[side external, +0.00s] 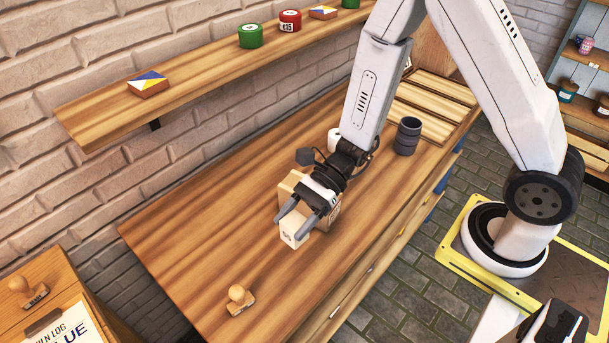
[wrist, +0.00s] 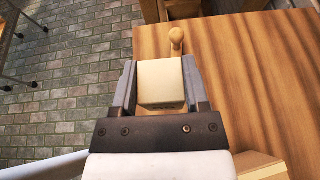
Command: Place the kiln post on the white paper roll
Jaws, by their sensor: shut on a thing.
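The kiln post, a cream block (side external: 292,230) with small dark marks on one face, is held between the fingers of my gripper (side external: 308,211). In the wrist view the post (wrist: 162,82) sits between both fingers of my gripper (wrist: 160,85). A small white object (side external: 333,138), which looks like the white paper roll, stands farther back on the bench. My forearm partly hides it. The wrist view does not show it. Whether the post touches the bench is hard to tell.
A tan box (side external: 328,215) stands right behind the post, and its corner shows in the wrist view (wrist: 262,166). A dark ribbed cup (side external: 407,136) stands at the back right. The bench's left part (side external: 200,225) is clear.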

